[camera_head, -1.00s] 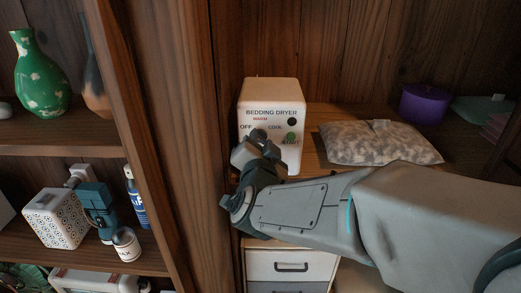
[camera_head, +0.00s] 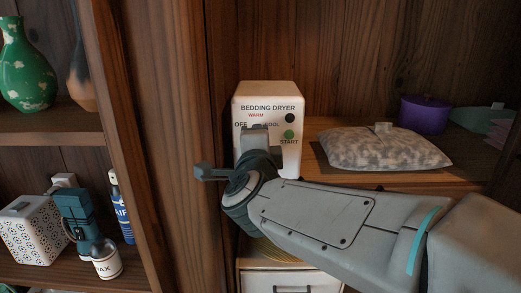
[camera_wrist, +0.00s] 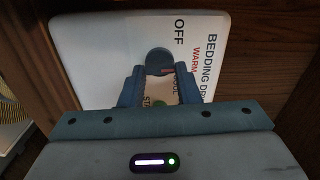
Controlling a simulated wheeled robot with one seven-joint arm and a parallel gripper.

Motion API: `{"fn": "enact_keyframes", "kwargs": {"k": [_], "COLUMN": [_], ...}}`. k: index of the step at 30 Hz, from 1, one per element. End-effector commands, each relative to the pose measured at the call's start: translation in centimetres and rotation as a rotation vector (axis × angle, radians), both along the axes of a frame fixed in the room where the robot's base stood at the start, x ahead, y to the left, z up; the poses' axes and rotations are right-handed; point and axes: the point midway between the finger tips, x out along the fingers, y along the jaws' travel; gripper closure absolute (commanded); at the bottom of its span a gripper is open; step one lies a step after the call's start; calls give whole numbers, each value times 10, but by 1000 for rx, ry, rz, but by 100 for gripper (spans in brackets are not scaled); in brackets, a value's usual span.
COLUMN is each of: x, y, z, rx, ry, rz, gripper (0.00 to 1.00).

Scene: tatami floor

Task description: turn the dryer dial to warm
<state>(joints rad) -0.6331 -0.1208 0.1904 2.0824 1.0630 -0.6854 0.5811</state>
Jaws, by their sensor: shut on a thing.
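The white bedding dryer (camera_head: 291,160) stands on a wooden surface, its front printed OFF, WARM in red, COOL and START. In the wrist view the dryer front (camera_wrist: 95,50) appears turned on its side. The dark round dial (camera_wrist: 158,58) shows there between the fingertips, with a small red mark near its lower edge. Which label it points to, I cannot tell for sure. My gripper (camera_wrist: 160,77) is shut on the dial. In the head view my gripper (camera_head: 254,133) covers the dial and part of the labels.
A green button (camera_head: 289,134) and a black round spot (camera_head: 290,118) are right of the dial. A patterned pillow (camera_head: 385,148) and purple pot (camera_head: 424,115) lie further right. A wooden upright (camera_head: 170,150) stands close left, beside shelves with a green vase (camera_head: 20,70).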

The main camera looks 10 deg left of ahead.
Motion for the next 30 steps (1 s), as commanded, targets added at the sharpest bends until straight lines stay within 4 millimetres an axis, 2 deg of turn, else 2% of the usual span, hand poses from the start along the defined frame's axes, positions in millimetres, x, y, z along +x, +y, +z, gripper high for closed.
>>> {"fn": "enact_keyframes", "kwargs": {"k": [8,21,22,24,30], "x": [0,0,0,0,0], "y": [0,0,0,0,0], "z": [-2,-2,-2,-2,-1], "rx": [61,66,66,66,67], "ry": [18,19,19,19,18], "rz": [1,1,1,1,0], "gripper": [93,93,62,49,49]}}
